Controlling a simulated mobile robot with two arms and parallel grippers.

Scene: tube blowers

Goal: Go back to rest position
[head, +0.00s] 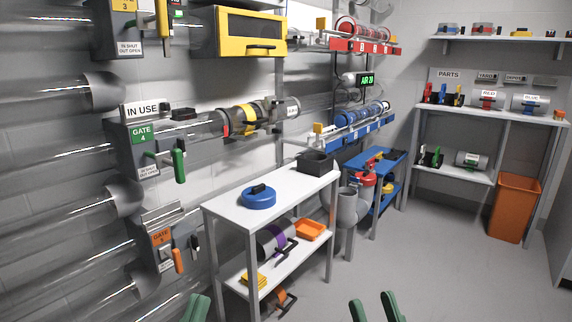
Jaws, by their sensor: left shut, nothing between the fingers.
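My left gripper (197,308) shows at the bottom edge, left of centre. Its green fingertips are close together and hold nothing. My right gripper (375,307) shows at the bottom edge, right of centre. Its two green fingertips stand apart with only bare floor seen between them. Both grippers are in front of the white workbench (222,211) and touch nothing that I can see. Only the fingertips show; the rest of both arms is below the picture.
The workbench holds a blue round lid (258,198) and a dark box (315,162). Clear tubes and gate 4 (143,147) line the left wall. A blue cart (377,160), parts shelves and an orange bin (514,208) stand further back. The floor (440,265) at right is clear.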

